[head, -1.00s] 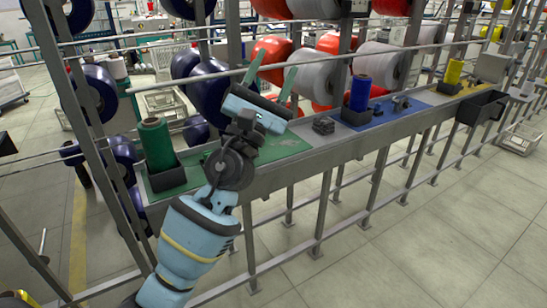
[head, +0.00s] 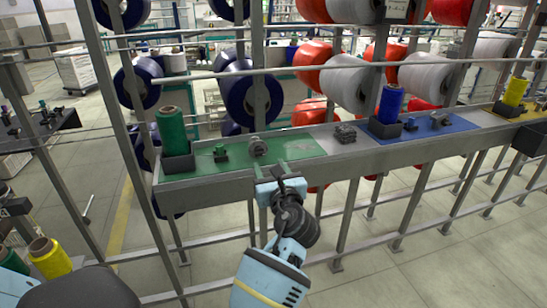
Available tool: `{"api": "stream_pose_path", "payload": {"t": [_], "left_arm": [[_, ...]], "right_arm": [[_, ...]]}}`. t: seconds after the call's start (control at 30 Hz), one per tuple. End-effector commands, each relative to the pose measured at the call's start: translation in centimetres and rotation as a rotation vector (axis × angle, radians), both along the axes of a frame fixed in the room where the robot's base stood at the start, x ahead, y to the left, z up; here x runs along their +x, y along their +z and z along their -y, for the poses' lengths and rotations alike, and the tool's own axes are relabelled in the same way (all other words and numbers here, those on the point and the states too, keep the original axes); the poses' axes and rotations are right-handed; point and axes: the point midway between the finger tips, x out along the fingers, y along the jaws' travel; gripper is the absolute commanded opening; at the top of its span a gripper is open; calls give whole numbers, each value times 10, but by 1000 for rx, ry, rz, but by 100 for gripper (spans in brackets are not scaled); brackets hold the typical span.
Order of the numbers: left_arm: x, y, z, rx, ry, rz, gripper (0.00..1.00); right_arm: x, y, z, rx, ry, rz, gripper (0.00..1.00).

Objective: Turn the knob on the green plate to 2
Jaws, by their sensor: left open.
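The green plate (head: 300,146) lies on the grey rail shelf, left of the middle in the head view. A grey round piece on it (head: 257,147), which looks like the knob, stands near its middle. Its setting is too small to read. A small dark green piece (head: 220,153) sits to its left. A green bobbin (head: 171,131) stands upright in a dark holder (head: 178,166) at the plate's left end. My left gripper (head: 280,187) is open in front of the shelf's front edge, below and apart from the knob. My right gripper is out of view.
A dark block (head: 345,133) sits right of the green plate. A blue plate (head: 462,124) with a blue bobbin (head: 390,104) lies farther right. Metal posts and a horizontal bar (head: 330,68) cross above the shelf. A yellow spool (head: 48,258) is at lower left.

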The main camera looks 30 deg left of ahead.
Motion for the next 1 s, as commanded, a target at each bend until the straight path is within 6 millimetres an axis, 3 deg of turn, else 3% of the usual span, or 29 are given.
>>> {"api": "stream_pose_path", "payload": {"t": [0.33, 0.7, 1.0], "left_arm": [[2, -5, -5, -12, 12, -12, 49], [35, -5, -45, -10, 13, -13, 49], [48, -5, -60, -12, 11, -12, 49]], "right_arm": [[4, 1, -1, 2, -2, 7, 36], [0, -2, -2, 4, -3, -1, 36], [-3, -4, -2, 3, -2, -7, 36]]}}
